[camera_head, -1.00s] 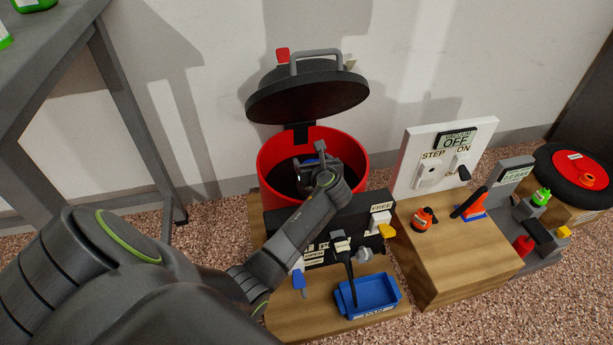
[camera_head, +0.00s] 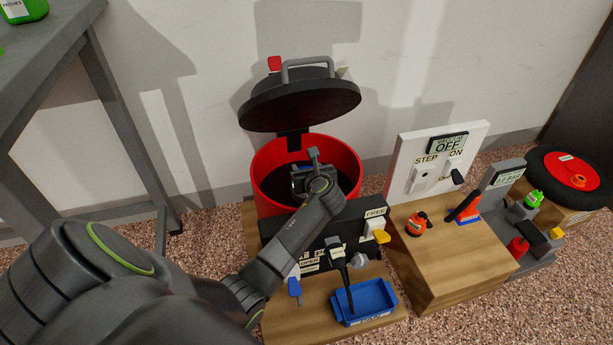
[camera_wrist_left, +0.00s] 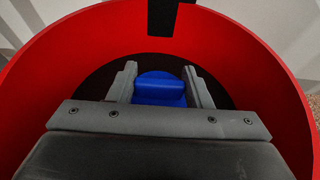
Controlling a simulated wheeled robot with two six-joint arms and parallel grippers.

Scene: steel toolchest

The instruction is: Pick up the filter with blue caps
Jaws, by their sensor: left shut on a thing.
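The filter shows only as a blue cap (camera_wrist_left: 160,88) in the left wrist view, inside the red drum (camera_wrist_left: 45,75). My left gripper (camera_wrist_left: 160,76) is shut on it, one finger on each side of the blue part. The rest of the filter is hidden below the cap and behind the gripper. In the head view my left gripper (camera_head: 303,178) is down in the mouth of the red drum (camera_head: 345,155), with a little blue showing at it. My right gripper is not in view.
The drum's black lid (camera_head: 300,105) stands open behind my gripper. A black panel (camera_head: 350,222) is in front of the drum, with a blue tray (camera_head: 364,301) before it. A wooden block (camera_head: 455,240) carries a white switch board (camera_head: 430,160) at right.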

